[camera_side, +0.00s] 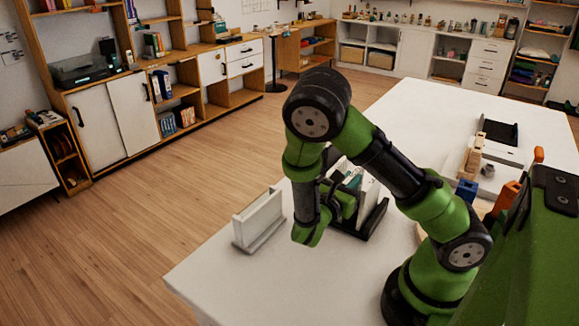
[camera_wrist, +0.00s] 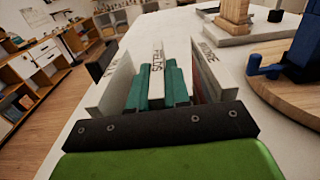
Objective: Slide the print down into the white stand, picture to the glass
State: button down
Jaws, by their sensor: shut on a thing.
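My gripper (camera_side: 350,187) is low at a black rack (camera_side: 378,222) of upright white pieces (camera_side: 369,193). In the wrist view its teal fingers (camera_wrist: 157,84) are closed about a thin white upright piece lettered FELTS (camera_wrist: 157,58). Its lower part is hidden by the fingers and palm. I cannot make out a picture face on it. The white stand (camera_side: 260,220) is a narrow, open-topped upright holder on a flat foot, left of my gripper and apart from it. I see nothing in its slot. Which side is glass I cannot tell.
Other lettered white pieces flank the fingers closely, at left (camera_wrist: 115,78) and right (camera_wrist: 208,62). A round wooden board (camera_wrist: 285,92) with a blue object (camera_wrist: 298,55) lies to the right. The table's front left (camera_side: 215,275) is clear, and its edge is beyond the stand.

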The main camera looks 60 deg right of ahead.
notch_tip(320, 180, up, 21)
jog(key=w+a+r, duration=0.1)
jog(key=w+a, duration=1.1)
jog(key=a, duration=0.1)
jog(key=w+a+f, duration=0.3)
jog(key=a+f, duration=0.3)
jog(key=shift+w+f, duration=0.15)
jog(key=shift+w, duration=0.1)
dwell(0.4)
jog(key=shift+f, duration=2.9)
jog(key=shift+f, duration=2.35)
